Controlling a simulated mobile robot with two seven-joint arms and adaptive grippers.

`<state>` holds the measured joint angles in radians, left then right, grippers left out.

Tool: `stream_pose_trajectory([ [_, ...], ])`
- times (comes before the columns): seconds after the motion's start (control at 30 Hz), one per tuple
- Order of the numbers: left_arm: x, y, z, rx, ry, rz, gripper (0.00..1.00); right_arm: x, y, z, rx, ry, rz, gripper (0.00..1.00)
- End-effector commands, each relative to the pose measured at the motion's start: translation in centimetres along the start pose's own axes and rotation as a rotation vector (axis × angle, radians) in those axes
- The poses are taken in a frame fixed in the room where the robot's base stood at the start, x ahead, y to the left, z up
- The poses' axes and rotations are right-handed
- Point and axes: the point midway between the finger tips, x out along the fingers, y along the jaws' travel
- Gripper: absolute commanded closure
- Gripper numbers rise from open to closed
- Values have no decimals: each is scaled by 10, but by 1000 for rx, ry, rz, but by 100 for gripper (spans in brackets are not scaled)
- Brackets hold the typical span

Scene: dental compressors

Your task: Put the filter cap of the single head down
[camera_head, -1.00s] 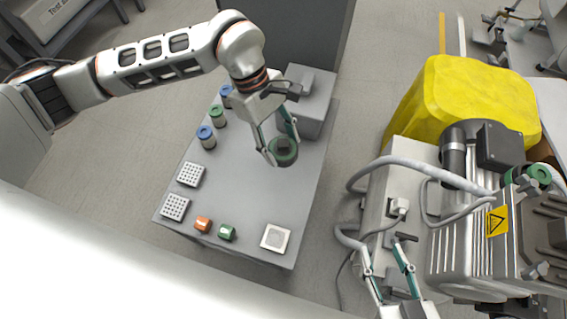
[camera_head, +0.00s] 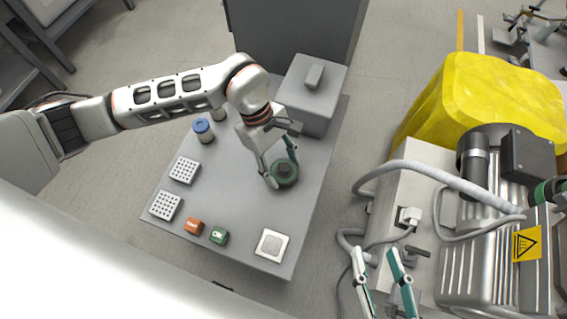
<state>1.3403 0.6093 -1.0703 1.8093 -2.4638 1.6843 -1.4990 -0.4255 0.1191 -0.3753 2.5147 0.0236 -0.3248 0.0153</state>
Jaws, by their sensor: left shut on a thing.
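The filter cap (camera_head: 285,178) is a round dark green disc with a dark knob on top. My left gripper (camera_head: 281,173) is shut on it, above or at the right part of the grey table (camera_head: 225,205). I cannot tell whether the cap touches the table top. My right gripper (camera_head: 384,272) is open and empty at the lower right, in front of the compressor's light grey housing (camera_head: 408,165). The compressor (camera_head: 485,220) has a ribbed grey body with a yellow warning label.
A grey box with a handle (camera_head: 313,88) stands at the table's back. A blue-topped jar (camera_head: 203,130), two perforated white blocks (camera_head: 184,170), an orange block (camera_head: 194,226), a green block (camera_head: 219,235) and a white square dish (camera_head: 271,245) stand on the table. A yellow cover (camera_head: 490,100) is behind the compressor.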

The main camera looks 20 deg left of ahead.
Motion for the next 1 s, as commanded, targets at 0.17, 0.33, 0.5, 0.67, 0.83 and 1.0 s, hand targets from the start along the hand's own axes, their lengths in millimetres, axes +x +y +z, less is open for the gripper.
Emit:
stream_pose_trajectory([
  [0.17, -2, 1, 0, 1, 2, 3, 69, 0, 2, 0, 2, -1, 7, 60],
  [0.33, 0, 1, -1, 1, 2, 2, 36, 0, 2, 2, 1, -7, 10, 60],
  [0.5, 0, 1, -1, 1, 2, 2, 36, -1, 3, 4, -1, -10, 10, 60],
  [0.67, 0, 1, 0, 1, 1, 2, 36, -1, 3, 5, -6, -12, 7, 60],
  [0.83, -17, 3, 0, 4, 6, 9, 36, -2, 4, -2, -31, -5, 6, 60],
  [1.0, -54, 5, 1, 6, 9, 15, 36, -4, 18, -14, -119, -3, 32, 60],
])
